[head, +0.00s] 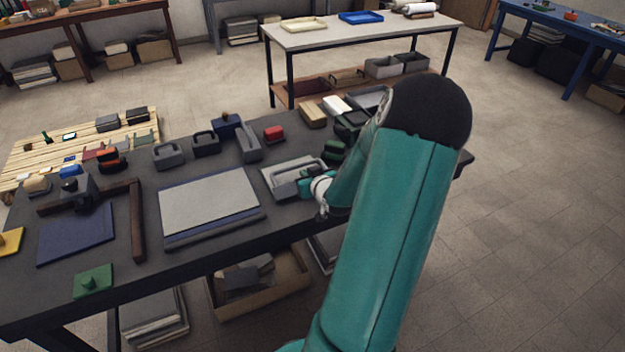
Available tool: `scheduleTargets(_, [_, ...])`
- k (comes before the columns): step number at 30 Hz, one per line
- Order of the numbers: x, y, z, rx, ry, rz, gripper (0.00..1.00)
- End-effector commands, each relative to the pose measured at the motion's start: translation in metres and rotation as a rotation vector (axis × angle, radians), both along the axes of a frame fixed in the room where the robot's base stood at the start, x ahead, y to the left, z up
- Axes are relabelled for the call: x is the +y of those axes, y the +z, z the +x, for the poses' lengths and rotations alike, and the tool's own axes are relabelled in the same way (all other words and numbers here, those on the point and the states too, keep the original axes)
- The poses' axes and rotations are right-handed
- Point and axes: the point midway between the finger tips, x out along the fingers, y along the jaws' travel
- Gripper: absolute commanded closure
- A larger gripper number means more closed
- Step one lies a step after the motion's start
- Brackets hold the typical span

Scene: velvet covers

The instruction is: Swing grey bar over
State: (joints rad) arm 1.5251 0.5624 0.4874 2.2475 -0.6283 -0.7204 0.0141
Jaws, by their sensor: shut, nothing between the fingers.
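A long grey bar (249,142) lies on the dark worktable, with one end beside a blue block (226,124) that has a brown knob. My gripper (306,184) is low over the right part of the table, nearer to me than the bar and apart from it. It is shut and seems empty. It is at the right side of a light grey tray-like piece (277,171) with a raised grey part; I cannot tell whether they touch.
A pale panel on a blue base (208,208) lies left of my gripper. Grey handled blocks (168,155), a red block (273,134) and a tan block (312,114) stand behind. A brown angled frame (137,220) and a blue sheet (76,234) lie at left.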

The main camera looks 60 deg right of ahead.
Motion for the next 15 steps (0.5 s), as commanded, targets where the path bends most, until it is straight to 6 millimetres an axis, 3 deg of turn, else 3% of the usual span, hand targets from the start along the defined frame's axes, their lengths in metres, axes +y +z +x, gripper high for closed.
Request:
scheduleTargets(7, [-0.019, -0.017, 0.034, 0.0, 0.0, 0.002, 1.0])
scheduleTargets(15, [-0.026, -0.022, 0.045, 0.0, 0.0, 0.001, 1.0])
